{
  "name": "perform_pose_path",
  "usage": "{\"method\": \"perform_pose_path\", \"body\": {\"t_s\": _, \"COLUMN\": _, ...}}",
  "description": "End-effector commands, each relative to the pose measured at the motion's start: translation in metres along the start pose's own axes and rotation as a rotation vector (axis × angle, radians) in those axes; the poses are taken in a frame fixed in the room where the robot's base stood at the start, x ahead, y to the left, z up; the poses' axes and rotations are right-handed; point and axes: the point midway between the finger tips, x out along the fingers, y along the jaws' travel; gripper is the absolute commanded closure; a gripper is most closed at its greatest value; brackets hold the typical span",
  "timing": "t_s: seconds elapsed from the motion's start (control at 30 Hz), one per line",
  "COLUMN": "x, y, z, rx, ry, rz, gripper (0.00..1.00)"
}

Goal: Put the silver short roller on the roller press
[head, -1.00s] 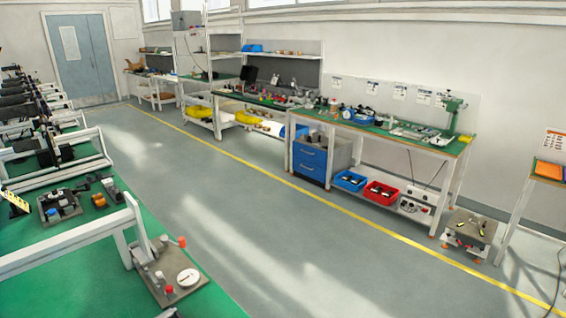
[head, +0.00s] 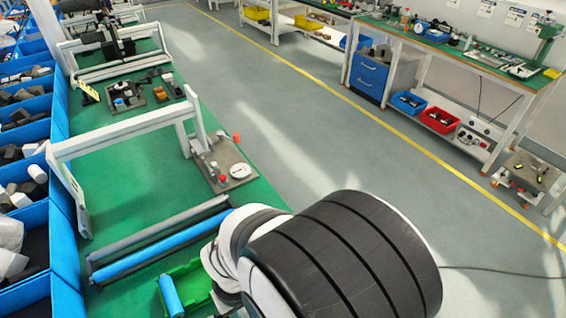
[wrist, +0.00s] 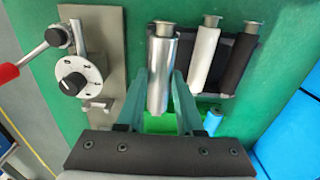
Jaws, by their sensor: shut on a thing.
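In the wrist view my gripper (wrist: 160,82) is shut on the silver short roller (wrist: 160,62), which is a shiny cylinder with a metal end cap. One teal finger lies on each side of it. A white roller (wrist: 204,55) and a black roller (wrist: 238,60) lie to its right on a dark holder (wrist: 221,35). I cannot tell for sure which fixture is the roller press. A grey plate (wrist: 95,25) with a white dial (wrist: 82,77) and a red-handled lever is at the left. In the head view my arm hides the gripper and roller.
On the green bench (head: 130,190) a long blue roller (head: 160,250) lies beside a dark bar, near a green tray (head: 195,280) with a short blue roller (head: 170,296). A white frame (head: 115,135) stands behind. Blue bins (head: 78,240) line the left edge.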

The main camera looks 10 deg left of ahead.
Motion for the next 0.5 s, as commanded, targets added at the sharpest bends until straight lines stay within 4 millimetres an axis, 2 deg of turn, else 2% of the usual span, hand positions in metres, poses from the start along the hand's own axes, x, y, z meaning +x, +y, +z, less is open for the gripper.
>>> {"method": "perform_pose_path", "body": {"t_s": 0.17, "x": -0.012, "y": 0.033, "z": -0.051, "rx": 0.015, "ry": 0.002, "rz": 0.000, "gripper": 1.00}}
{"method": "perform_pose_path", "body": {"t_s": 0.3, "x": -0.027, "y": 0.074, "z": -0.092, "rx": 0.027, "ry": -0.002, "rz": -0.003, "gripper": 1.00}}
{"method": "perform_pose_path", "body": {"t_s": 0.4, "x": -0.034, "y": 0.097, "z": -0.112, "rx": 0.025, "ry": -0.004, "rz": -0.006, "gripper": 1.00}}
{"method": "perform_pose_path", "body": {"t_s": 0.5, "x": -0.036, "y": 0.110, "z": -0.128, "rx": 0.009, "ry": -0.004, "rz": -0.008, "gripper": 1.00}}
